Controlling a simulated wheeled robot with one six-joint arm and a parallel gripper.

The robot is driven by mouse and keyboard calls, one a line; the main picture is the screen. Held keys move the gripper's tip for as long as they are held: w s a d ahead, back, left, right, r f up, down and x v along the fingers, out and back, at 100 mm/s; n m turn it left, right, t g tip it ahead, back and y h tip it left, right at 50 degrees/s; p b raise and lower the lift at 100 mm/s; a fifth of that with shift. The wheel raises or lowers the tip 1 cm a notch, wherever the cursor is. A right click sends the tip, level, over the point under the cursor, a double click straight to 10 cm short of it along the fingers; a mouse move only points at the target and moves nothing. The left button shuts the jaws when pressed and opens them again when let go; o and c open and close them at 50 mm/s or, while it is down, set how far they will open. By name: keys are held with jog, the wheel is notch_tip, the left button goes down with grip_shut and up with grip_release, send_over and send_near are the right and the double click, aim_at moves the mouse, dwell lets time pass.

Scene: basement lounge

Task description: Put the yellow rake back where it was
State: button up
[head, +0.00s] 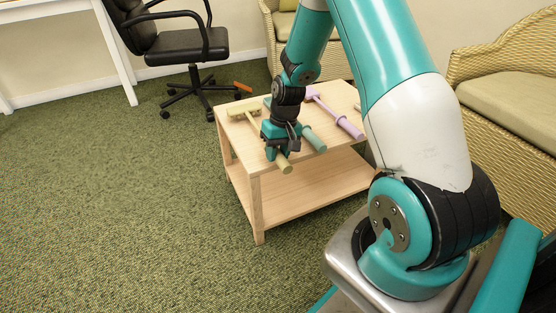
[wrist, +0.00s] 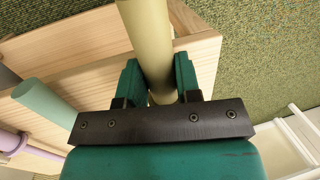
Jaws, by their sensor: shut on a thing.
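The yellow rake (head: 253,127) is at the left end of the low wooden table (head: 258,187), its head toward the back and its handle toward the front edge. My gripper (head: 277,152) is shut on its handle. In the wrist view the yellow handle (wrist: 150,45) runs between the two green fingers of my gripper (wrist: 159,82). Whether the rake touches the tabletop or is slightly above it, I cannot tell. My gripper hides part of the handle.
A teal-handled tool (head: 313,137) and a purple-handled tool (head: 336,115) lie to the right on the same table. An orange object (head: 242,86) shows behind the table. A black office chair (head: 187,45) and wicker seats (head: 510,85) stand around. The green carpet at left is clear.

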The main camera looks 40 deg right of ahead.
jog(key=shift+f, duration=0.75)
jog(key=shift+f, duration=0.1)
jog(key=o, duration=0.9)
